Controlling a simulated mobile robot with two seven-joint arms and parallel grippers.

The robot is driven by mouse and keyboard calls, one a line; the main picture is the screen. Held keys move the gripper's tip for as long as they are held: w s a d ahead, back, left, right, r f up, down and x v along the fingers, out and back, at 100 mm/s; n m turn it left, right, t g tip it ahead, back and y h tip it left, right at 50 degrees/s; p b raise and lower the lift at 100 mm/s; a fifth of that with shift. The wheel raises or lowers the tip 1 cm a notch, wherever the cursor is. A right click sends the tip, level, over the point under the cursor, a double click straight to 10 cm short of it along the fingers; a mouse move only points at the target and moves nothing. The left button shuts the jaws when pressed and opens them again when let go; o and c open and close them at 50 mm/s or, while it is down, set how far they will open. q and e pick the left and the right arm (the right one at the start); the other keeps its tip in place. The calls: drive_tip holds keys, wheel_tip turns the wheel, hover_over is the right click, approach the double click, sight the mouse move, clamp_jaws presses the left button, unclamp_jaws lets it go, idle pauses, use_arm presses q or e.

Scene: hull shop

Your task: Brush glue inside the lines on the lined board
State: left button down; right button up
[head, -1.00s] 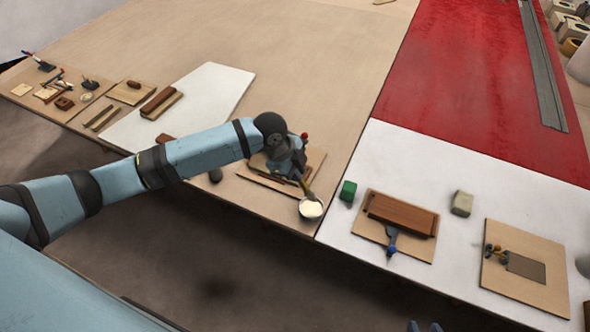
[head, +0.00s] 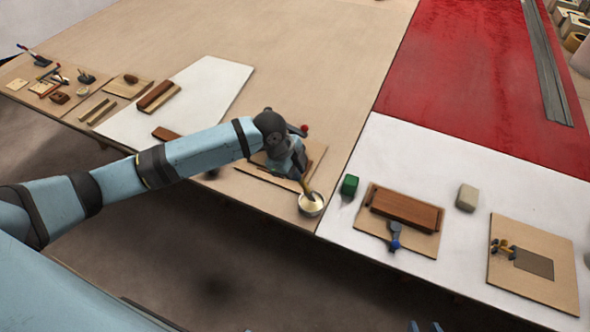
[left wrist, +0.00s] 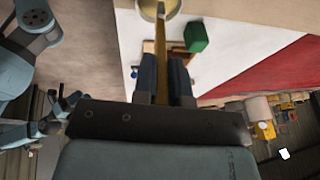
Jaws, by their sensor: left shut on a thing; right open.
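My left gripper (head: 303,182) is shut on a brush (head: 309,194), whose shaft also shows between the fingers in the left wrist view (left wrist: 161,62). The brush points down, its tip at a small round bowl of pale glue (head: 311,209); whether the tip touches the glue I cannot tell. The bowl also shows at the top of the left wrist view (left wrist: 148,8). A thin wooden board (head: 252,172) lies left of the bowl, partly hidden under my left arm; I cannot make out lines on it. My right gripper (head: 425,327) barely shows at the bottom edge, open.
A green block (head: 349,185) stands right of the bowl. Beyond it are a board with a brown block (head: 405,207) and a blue-ended tool, a pale block (head: 467,197), and a board with a grey patch (head: 534,263). Small tools lie far left. The table's front edge is close.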

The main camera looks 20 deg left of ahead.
use_arm(q)
drive_tip(key=shift+f, duration=0.5)
idle(0.8)
drive_tip(key=shift+f, duration=0.1)
idle(1.5)
wheel_tip(320, 180, up, 3)
drive_tip(key=p, duration=0.3)
drive_tip(key=shift+p, duration=0.3)
wheel_tip(320, 180, up, 3)
drive_tip(key=p, duration=0.2)
drive_tip(key=shift+f+p, duration=0.15)
drive_tip(key=shift+p, duration=0.2)
drive_tip(key=shift+r+p, duration=0.75)
